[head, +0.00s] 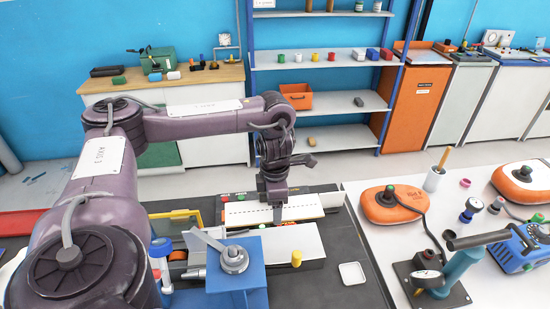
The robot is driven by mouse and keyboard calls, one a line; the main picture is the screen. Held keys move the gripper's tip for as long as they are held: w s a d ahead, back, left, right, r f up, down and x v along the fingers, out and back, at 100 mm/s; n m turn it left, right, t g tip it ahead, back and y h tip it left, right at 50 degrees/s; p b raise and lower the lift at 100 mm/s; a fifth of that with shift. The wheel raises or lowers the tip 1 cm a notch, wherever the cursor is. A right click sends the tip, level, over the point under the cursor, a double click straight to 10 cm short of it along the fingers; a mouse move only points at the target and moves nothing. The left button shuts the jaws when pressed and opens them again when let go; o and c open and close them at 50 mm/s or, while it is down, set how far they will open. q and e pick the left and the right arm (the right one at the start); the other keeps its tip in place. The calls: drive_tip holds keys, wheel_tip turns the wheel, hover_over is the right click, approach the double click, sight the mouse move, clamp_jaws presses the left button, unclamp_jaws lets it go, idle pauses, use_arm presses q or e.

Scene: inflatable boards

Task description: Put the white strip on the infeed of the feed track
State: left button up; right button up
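My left arm reaches in from the left, and its gripper (278,214) points down over the bench machine. A long white strip with a dashed edge (306,207) lies flat beneath and beside the fingertips. The fingers look close together, but I cannot tell whether they are open, shut or gripping the strip. The feed track seems to be the low dark-framed bed (330,188) under and behind the strip; its infeed is not clearly distinguishable. A plain pale plate (300,241) lies in front. My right gripper is not in view.
A blue block with a grey lever (235,270) stands in front of the gripper. A yellow cylinder (296,258) and a small white tray (352,273) are near the plate.

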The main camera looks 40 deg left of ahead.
use_arm(q)
drive_tip(key=b, duration=0.2)
approach(275, 245)
drive_tip(key=shift+w+a+f+p, duration=0.1)
drive_tip(key=shift+f+p, duration=0.4)
drive_tip(key=shift+f, duration=0.85)
wheel_tip(275, 245, down, 4)
drive_tip(key=shift+r+p, duration=0.1)
drive_tip(key=shift+p, duration=0.45)
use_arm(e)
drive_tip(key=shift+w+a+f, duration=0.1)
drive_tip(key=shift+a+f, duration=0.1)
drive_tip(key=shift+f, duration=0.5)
use_arm(q)
drive_tip(key=o, duration=1)
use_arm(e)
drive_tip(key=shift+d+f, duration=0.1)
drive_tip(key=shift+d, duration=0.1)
